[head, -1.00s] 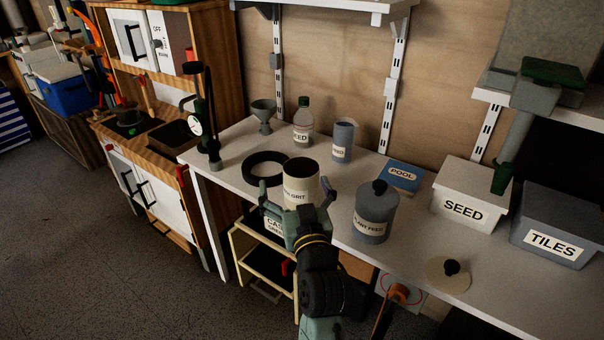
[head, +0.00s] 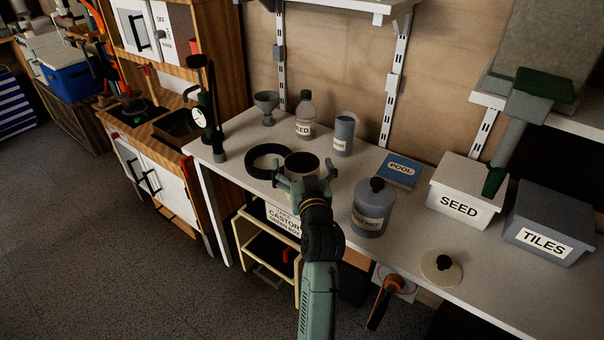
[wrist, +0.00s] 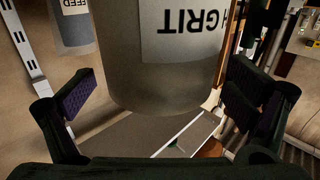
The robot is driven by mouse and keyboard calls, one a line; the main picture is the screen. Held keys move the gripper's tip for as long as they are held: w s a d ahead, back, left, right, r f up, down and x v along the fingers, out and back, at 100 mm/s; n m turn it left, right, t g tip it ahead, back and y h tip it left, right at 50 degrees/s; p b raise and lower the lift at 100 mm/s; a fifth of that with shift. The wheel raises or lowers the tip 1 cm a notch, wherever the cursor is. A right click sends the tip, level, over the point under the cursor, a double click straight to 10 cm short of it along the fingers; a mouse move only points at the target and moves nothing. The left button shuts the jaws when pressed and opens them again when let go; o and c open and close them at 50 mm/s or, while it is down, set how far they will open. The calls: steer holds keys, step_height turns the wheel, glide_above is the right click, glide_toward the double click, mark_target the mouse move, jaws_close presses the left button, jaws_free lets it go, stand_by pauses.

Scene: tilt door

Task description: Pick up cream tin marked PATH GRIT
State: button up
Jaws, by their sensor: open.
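The cream tin (head: 301,161) stands upright near the front edge of the white bench (head: 232,180), its dark top facing up. In the head view my gripper hides most of its side. In the wrist view the tin (wrist: 155,60) fills the upper middle, and part of its label reads GRIT upside down. My gripper (head: 304,174) is open in front of the tin, one finger toward each side. In the wrist view the gripper's (wrist: 163,98) finger pads show gaps to the tin on both sides.
A black ring (head: 254,171) lies just left of the tin. A grey lidded canister (head: 368,220) stands to the right. Behind are a bottle (head: 305,118), a grey cylinder (head: 343,135) and a blue POOL box (head: 400,170). SEED (head: 462,187) and TILES (head: 550,225) bins stand farther right.

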steer(key=shift+w, duration=0.5)
